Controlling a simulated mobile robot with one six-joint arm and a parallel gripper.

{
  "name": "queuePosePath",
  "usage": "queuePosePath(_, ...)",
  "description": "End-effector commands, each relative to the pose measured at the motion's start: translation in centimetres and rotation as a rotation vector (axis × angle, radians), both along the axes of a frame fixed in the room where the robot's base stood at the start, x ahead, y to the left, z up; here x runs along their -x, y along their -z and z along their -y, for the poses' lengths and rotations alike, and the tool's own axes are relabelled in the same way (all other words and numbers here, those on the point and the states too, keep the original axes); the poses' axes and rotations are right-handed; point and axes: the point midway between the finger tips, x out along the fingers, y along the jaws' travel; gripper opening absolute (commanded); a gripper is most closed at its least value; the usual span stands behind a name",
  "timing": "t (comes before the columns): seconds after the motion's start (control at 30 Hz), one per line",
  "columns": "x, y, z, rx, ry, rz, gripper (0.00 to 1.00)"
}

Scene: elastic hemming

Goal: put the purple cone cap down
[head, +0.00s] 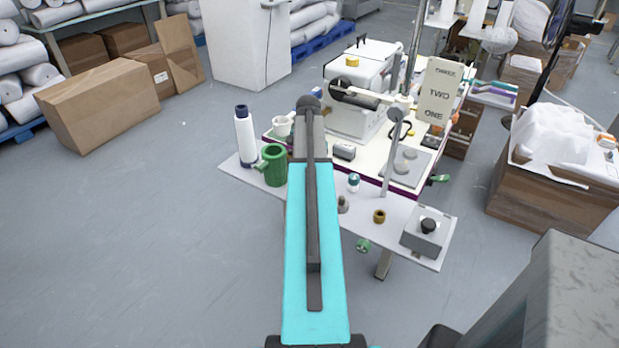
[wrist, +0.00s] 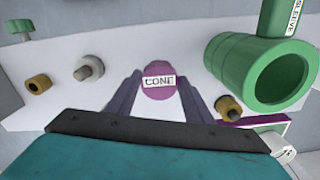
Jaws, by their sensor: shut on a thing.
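The purple cone cap (wrist: 158,80), with a white label reading CONE, shows in the middle of the wrist view. My gripper (wrist: 160,92) is shut on it, with a dark finger on each side. A white surface (wrist: 150,35) shows behind the cap; I cannot tell whether the cap touches it. In the head view my cyan arm reaches over the white shelf (head: 400,210), and the gripper and the cap are hidden there.
A green cup-like part (wrist: 262,75) stands right of the cap. A brass ring (wrist: 38,85), a grey knob (wrist: 88,68) and a brass part (wrist: 228,105) lie nearby.

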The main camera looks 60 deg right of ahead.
Motion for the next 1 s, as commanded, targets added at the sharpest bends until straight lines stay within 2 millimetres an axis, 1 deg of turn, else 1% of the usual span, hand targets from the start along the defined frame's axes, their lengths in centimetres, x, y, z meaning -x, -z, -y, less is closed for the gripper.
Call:
queuePosePath(0.17,0.0,0.1,0.0,0.0,0.0,0.0,0.2)
queuePosePath(0.27,0.0,0.5,0.0,0.0,0.0,0.0,0.2)
queuePosePath(0.6,0.0,3.2,-0.1,-0.001,0.0,-0.001,0.2)
queuePosePath(1.0,0.0,3.6,-0.1,0.0,-0.001,0.0,0.2)
